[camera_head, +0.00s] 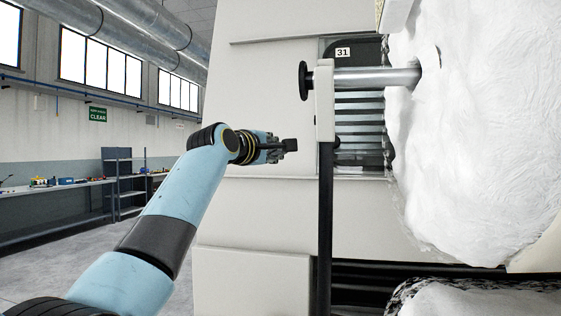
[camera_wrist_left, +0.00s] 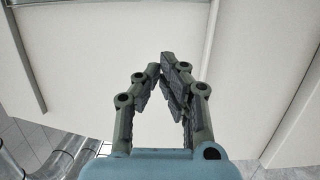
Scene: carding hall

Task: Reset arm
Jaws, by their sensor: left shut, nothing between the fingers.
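My left arm comes in from the lower left in the head view, light blue with black joints. Its gripper (camera_head: 289,146) points right, in front of the pale machine panel and left of the black upright post. In the left wrist view the gripper (camera_wrist_left: 163,66) has its fingertips together, with nothing held between them. A plain pale panel (camera_wrist_left: 245,60) fills most of the space beyond the fingers. My right gripper is in neither view.
A black post (camera_head: 325,215) with a metal roller shaft (camera_head: 375,77) stands right of my gripper. A large white fibre roll (camera_head: 480,150) fills the right side. The pale machine (camera_head: 260,225) stands behind. A workbench (camera_head: 55,190) lies far left, with open floor before it.

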